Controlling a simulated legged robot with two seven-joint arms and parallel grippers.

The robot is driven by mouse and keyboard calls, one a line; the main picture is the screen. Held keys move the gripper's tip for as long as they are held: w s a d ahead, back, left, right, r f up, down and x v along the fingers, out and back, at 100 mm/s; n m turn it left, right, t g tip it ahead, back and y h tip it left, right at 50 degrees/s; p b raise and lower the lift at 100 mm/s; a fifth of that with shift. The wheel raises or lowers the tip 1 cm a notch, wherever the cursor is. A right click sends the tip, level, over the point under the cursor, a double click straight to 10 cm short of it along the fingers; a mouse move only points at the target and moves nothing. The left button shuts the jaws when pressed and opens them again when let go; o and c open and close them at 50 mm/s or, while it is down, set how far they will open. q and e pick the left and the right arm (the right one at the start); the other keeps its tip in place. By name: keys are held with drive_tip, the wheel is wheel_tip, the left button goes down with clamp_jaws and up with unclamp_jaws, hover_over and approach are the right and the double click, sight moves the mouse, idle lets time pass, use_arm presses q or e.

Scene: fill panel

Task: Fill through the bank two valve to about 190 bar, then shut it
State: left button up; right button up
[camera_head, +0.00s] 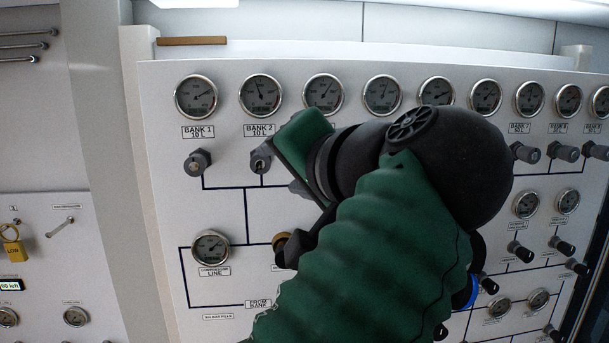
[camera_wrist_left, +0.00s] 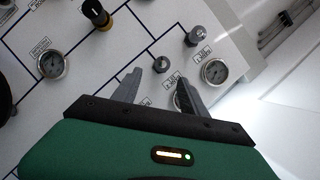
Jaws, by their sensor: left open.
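The bank two valve (camera_head: 262,160) is a dark knob under the BANK 2 label, below its round gauge (camera_head: 261,94). The gauge's needle points roughly upward; its figures are too small to read. My left gripper (camera_wrist_left: 158,76), with a green body, is open and beside this valve. In the left wrist view the valve (camera_wrist_left: 161,64) shows just beyond the gap between the two grey fingertips. Whether a finger touches it I cannot tell. The LINE gauge (camera_head: 211,247) stands lower left, its reading illegible. My right gripper is not in view.
The bank one valve (camera_head: 197,162) stands close to the left. Further gauges and valves run along the panel to the right. A yellow padlock (camera_head: 12,246) hangs on the left wall.

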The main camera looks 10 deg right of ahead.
use_arm(q)
drive_tip(key=v, duration=0.6)
drive_tip(key=shift+s+d, duration=0.25)
